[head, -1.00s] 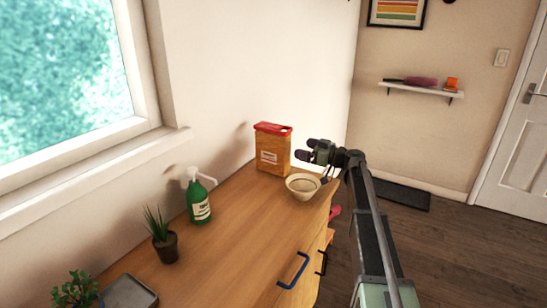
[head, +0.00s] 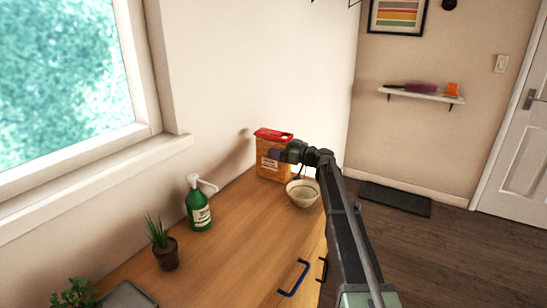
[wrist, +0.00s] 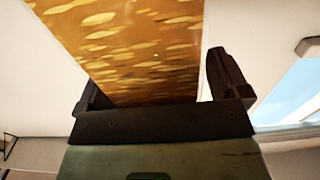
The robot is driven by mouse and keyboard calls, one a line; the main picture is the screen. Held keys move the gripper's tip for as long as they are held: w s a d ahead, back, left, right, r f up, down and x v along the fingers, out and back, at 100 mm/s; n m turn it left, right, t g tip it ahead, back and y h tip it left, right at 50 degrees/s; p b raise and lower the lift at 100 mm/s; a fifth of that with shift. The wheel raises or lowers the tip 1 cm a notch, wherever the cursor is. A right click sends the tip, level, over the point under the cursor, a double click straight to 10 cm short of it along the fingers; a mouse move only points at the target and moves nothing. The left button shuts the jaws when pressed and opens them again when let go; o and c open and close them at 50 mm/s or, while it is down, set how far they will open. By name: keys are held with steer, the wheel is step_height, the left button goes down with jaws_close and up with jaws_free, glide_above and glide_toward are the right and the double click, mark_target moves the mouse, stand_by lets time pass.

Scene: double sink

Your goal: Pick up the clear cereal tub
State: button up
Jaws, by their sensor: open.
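The cereal tub (head: 268,170) stands upright at the far end of the wooden counter. It has a red lid and see-through sides showing orange-brown cereal. My gripper (head: 275,155) is at the tub's right side in the head view and hides part of it. In the wrist view the tub (wrist: 125,45) fills the space between the fingers of my open gripper (wrist: 165,80). The right finger stands clear of the tub with a gap. The left finger is partly hidden behind the tub, so I cannot tell whether it touches.
A cream bowl (head: 303,193) sits just in front of the tub, below my arm. A green pump bottle (head: 198,208) and a potted plant (head: 164,247) stand nearer on the counter (head: 235,235). The wall is close behind the tub.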

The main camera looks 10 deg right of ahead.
steer(key=c, duration=1.2)
steer(key=shift+r, duration=0.15)
